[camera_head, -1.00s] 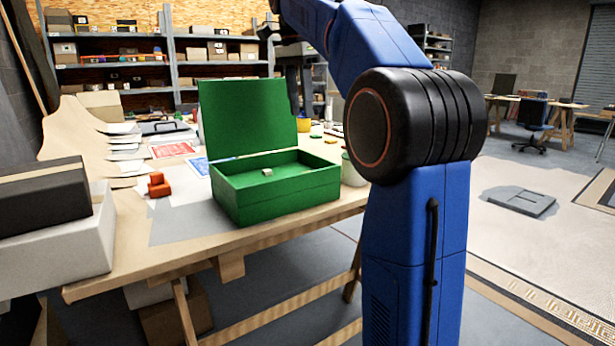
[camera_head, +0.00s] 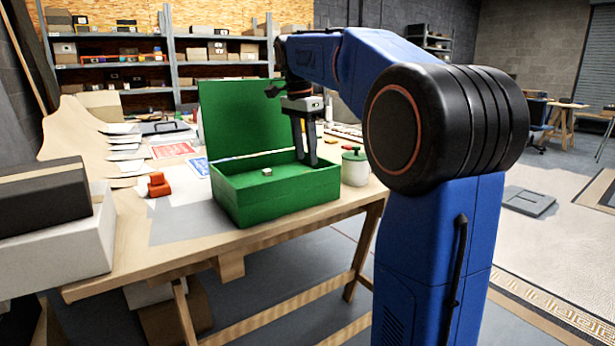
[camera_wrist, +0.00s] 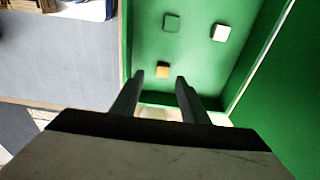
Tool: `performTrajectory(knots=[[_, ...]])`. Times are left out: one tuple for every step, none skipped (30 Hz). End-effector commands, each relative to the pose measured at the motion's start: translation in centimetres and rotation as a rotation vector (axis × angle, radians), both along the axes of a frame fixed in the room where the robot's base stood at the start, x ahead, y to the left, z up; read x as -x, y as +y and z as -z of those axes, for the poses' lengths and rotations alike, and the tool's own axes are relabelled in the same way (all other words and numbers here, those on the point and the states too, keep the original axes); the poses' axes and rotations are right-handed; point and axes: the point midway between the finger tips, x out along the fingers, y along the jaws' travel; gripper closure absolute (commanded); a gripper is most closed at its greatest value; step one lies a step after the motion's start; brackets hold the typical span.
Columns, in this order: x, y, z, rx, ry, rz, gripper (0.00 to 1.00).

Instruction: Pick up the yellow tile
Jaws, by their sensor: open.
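The yellow tile (camera_wrist: 163,70) lies on the floor of the open green box (camera_head: 290,203) in the wrist view. It is just beyond my gripper's fingertips (camera_wrist: 159,75), roughly in line with the gap between them. My gripper (camera_head: 307,163) is open and empty, pointing down into the right part of the box. A green tile (camera_wrist: 171,23) and a white tile (camera_wrist: 221,33) lie farther along the box floor. In the head view a pale tile (camera_head: 267,172) shows inside the box; the yellow tile is hidden there.
The box's raised lid (camera_head: 240,118) stands at the back. A white pot with a green lid (camera_head: 355,168) stands right of the box. A red-orange object (camera_head: 158,186) sits to the left on the wooden table (camera_head: 120,262). The box walls surround the tiles.

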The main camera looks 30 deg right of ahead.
Motion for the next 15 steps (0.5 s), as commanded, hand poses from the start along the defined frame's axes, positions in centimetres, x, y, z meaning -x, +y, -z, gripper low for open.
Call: performTrajectory(knots=[[-0.1,-0.1,0.7,-0.001,0.003,0.0,0.59],[-0.2,-0.2,1.1,-0.001,0.002,0.0,0.59],[-0.3,-0.2,1.6,-0.001,0.003,0.0,0.59],[-0.4,-0.3,2.0,-0.001,0.003,0.0,0.59],[-0.5,-0.3,2.5,-0.001,0.002,0.0,0.59],[-0.5,-0.4,2.9,-0.001,0.002,0.0,0.59],[-0.5,-0.5,3.3,-0.001,0.002,0.0,0.59],[-0.5,-0.5,3.6,-0.001,0.002,0.0,0.59],[-0.6,-0.5,4.0,0.0,0.001,0.0,0.59],[-0.6,-0.6,4.2,0.0,0.001,0.0,0.59],[-0.6,-0.6,4.3,0.0,0.001,0.0,0.59],[-0.6,-0.6,4.5,0.0,0.001,0.0,0.59],[-0.6,-0.6,4.5,0.0,0.001,0.0,0.59],[-0.6,-0.6,4.6,0.0,0.001,0.0,0.59],[-0.6,-0.6,4.6,0.0,0.001,0.0,0.59]])
